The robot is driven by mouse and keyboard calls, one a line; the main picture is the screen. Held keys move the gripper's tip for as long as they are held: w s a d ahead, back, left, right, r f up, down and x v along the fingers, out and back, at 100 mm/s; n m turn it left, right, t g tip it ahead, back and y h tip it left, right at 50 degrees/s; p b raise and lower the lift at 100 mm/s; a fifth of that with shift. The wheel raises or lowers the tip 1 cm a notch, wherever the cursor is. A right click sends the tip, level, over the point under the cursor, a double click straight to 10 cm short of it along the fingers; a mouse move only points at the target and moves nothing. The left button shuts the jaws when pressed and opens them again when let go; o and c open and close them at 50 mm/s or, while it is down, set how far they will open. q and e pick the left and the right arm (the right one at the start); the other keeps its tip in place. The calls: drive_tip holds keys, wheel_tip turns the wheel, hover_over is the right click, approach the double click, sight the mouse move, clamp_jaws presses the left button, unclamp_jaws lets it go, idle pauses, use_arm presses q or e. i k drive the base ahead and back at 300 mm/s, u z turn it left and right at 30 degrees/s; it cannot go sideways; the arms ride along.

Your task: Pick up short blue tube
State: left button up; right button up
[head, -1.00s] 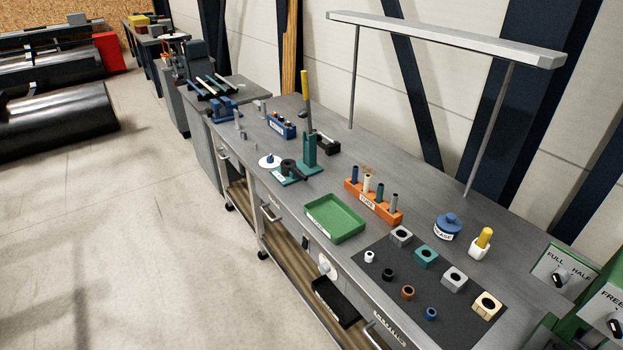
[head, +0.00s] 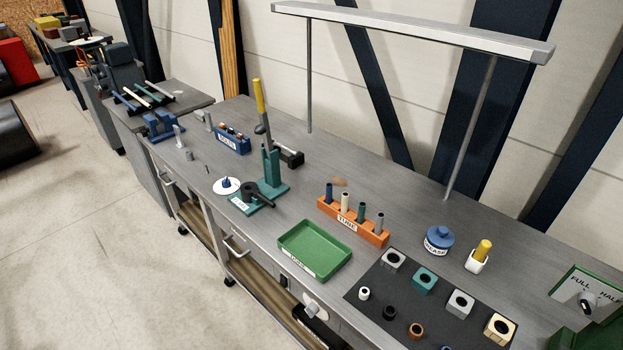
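The short blue tube (head: 329,192) stands upright at the left end of the orange tube rack (head: 352,229) on the workbench. A cream tube, a teal tube and a grey tube stand in the same rack to its right. The lower part of the blue tube is hidden in the rack. Neither of my grippers shows in the head view.
A green tray (head: 315,250) lies in front of the rack. A teal press (head: 271,172) with a yellow-ended lever stands to the left. A blue grease pot (head: 439,240) and a dark mat (head: 404,300) with blocks and rings are at right. A lamp frame (head: 410,28) rises behind.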

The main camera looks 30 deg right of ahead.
sight(328, 195)
drive_tip(key=i, duration=0.85)
drive_tip(key=z, duration=2.1)
